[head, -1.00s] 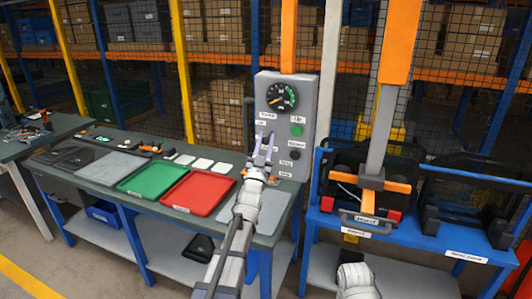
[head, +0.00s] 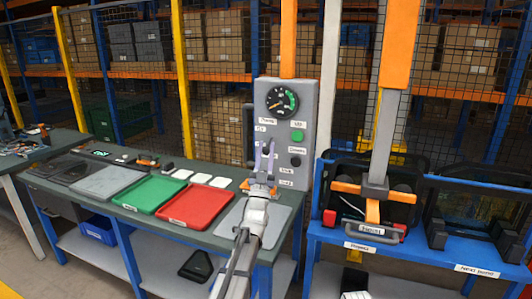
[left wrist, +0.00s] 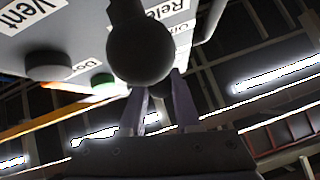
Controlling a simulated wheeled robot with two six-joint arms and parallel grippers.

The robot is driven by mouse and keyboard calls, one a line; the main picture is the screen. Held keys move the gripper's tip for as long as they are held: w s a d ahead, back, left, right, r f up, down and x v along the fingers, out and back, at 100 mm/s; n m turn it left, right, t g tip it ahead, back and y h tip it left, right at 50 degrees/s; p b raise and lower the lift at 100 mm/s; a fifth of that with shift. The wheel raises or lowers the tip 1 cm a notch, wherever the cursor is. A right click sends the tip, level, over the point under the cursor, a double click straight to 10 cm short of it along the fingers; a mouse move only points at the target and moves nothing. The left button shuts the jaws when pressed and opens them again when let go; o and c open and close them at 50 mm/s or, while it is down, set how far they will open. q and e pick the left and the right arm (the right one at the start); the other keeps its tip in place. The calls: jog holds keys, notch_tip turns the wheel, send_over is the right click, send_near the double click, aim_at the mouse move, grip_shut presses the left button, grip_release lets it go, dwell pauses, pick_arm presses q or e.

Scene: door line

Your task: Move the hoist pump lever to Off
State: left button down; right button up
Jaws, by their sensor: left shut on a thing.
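The grey hoist control panel (head: 308,115) stands upright behind the bench, with a round gauge (head: 282,100), a green button (head: 298,136) and a black button (head: 295,160). My left gripper (head: 265,148) is at the panel's lower left, below the small labels. In the left wrist view, the lever's black ball knob (left wrist: 139,52) is at my left gripper's fingers (left wrist: 160,95), and the gripper is shut on it. The lever's shaft is mostly hidden behind the knob, and the gripper covers the lever in the head view. My right gripper is not in view.
A red tray (head: 198,207), a green tray (head: 150,193) and a grey tray (head: 107,181) lie on the bench left of my left arm. An orange-and-grey hanging post (head: 384,135) and a blue stand (head: 410,251) are on the right. A mesh fence stands behind.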

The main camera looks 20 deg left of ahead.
pick_arm(q)
jog(key=c, duration=0.6)
grip_release()
jog(key=b+v, duration=0.6)
jog(key=v, duration=0.1)
jog(key=shift+s+d+f, duration=0.1)
jog(key=shift+s+f, duration=0.15)
jog(key=shift+f, duration=0.05)
